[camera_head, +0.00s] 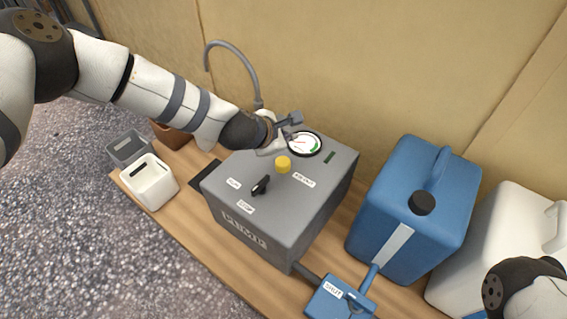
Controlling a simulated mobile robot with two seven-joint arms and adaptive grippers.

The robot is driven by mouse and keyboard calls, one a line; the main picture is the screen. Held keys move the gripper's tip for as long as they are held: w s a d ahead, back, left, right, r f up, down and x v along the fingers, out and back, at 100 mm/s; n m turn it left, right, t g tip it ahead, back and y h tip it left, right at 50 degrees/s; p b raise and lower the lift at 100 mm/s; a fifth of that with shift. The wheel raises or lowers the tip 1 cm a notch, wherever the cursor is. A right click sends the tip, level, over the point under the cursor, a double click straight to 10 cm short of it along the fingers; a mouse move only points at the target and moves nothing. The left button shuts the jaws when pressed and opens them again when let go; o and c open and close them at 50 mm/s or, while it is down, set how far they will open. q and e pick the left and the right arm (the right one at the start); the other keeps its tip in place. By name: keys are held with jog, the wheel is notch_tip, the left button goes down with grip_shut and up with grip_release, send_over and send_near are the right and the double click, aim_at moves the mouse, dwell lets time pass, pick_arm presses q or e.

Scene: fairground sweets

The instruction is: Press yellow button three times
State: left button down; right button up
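A yellow button (283,164) stands on the top of a grey pump box (231,207). My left arm reaches in from the left, and its gripper (290,128) is over the back part of the box, beside the round gauge (305,144). The gripper is a little behind the yellow button and appears apart from it. Its fingers are small and overlap in this view, so I cannot tell whether they are open or shut. I see nothing held in them. Part of my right arm shows at the bottom right; its gripper is out of view.
A black knob (261,185) stands in front of the button, among white labels. A blue canister (414,208) and a white canister (487,238) stand on the right. A blue valve box (325,301) lies in front. A white bin (150,184) and grey bin (126,150) stand left.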

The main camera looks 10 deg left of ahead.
aim_at(288, 158)
pick_arm(q)
jog(key=shift+f+b, duration=1.3)
jog(key=shift+f, duration=1.45)
pick_arm(e)
jog(key=shift+s+f+g, duration=0.15)
jog(key=shift+s+f, duration=0.2)
jog(key=shift+f, duration=0.25)
jog(key=shift+s+f+g, duration=0.15)
jog(key=shift+s+f, duration=0.2)
jog(key=shift+f, duration=0.25)
pick_arm(q)
jog(key=shift+f, duration=0.4)
pick_arm(e)
jog(key=shift+f, duration=0.1)
pick_arm(q)
jog(key=shift+f+b, duration=0.6)
jog(key=shift+f, duration=0.3)
pick_arm(e)
jog(key=shift+f, duration=0.45)
pick_arm(q)
jog(key=shift+r+p, duration=0.85)
jog(key=shift+r, duration=0.5)
pick_arm(e)
jog(key=shift+r, duration=0.8)
pick_arm(q)
jog(key=shift+f, duration=0.1)
